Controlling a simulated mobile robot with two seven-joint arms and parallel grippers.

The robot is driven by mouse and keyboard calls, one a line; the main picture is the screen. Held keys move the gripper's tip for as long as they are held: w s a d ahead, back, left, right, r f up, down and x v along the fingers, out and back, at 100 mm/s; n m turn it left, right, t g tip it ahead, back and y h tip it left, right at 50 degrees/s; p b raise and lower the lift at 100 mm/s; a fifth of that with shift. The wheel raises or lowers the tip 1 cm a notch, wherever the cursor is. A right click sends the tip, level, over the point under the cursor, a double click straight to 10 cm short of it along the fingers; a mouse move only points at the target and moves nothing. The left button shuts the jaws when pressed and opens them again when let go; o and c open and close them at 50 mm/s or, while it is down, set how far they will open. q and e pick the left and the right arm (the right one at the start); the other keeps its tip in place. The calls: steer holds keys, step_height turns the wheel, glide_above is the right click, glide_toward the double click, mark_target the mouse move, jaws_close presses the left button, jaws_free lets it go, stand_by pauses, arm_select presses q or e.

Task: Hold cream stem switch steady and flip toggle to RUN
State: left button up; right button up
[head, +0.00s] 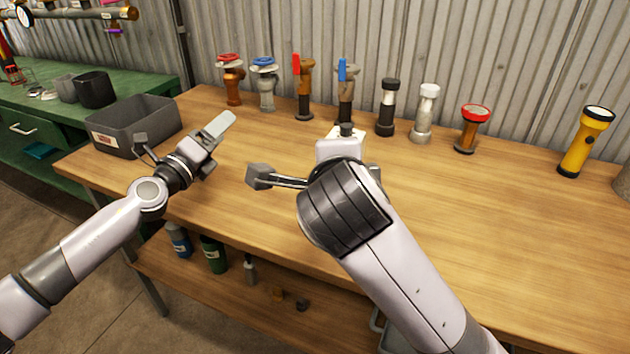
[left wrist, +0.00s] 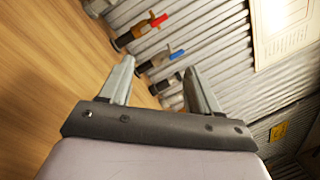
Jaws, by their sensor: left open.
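A small cream piece (head: 331,132) shows at the middle of the bench, just beyond my right wrist. It may be the cream stem switch, but my right arm hides most of it, and I cannot make out a toggle or RUN mark. My left gripper (head: 221,124) is above the left part of the bench, well left of the cream piece. In the left wrist view its two fingers (left wrist: 158,72) are apart with nothing between them. My right arm reaches in from the lower right, and its gripper is hidden behind the wrist.
A grey bin (head: 135,126) stands at the bench's left end. Several valves and fittings line the back, including a red-handled valve (head: 304,85) and a blue-handled valve (head: 345,90). A yellow flashlight (head: 586,142) stands at right. The bench's right front (head: 520,240) is clear.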

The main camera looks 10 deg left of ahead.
arm_select(q)
steer(key=d+f+m+g+h, duration=0.1)
steer(key=d+f+m+g, duration=0.1)
steer(key=d+m+g, duration=0.1)
steer(key=s+d+f+m+g+h, duration=0.1)
steer(key=d+f+m+g, duration=0.1)
steer(key=d+m, duration=0.4)
steer(key=s+d+f+m+g+h, duration=0.1)
steer(key=d+f+m+g, duration=0.1)
steer(key=d+m+g, duration=0.2)
steer(key=shift+d+f+m, duration=0.15)
steer(key=shift+d+m, duration=0.2)
steer(key=shift+d, duration=0.5)
steer(key=shift+d+f+m, duration=0.1)
steer(key=shift+d+m, duration=0.25)
steer(key=shift+d, duration=0.5)
steer(key=shift+m+g+h, duration=0.3)
steer(key=shift+m+g, duration=0.1)
steer(key=shift+m, duration=0.3)
steer(key=d, duration=0.1)
steer(key=s+d+f, duration=0.1)
steer(key=d, duration=0.3)
steer(key=shift+s+f, duration=0.15)
steer(key=shift+s, duration=0.25)
steer(key=shift+x, duration=3.45)
steer(key=c, duration=1.1)
steer(key=shift+f, duration=0.1)
jaws_close()
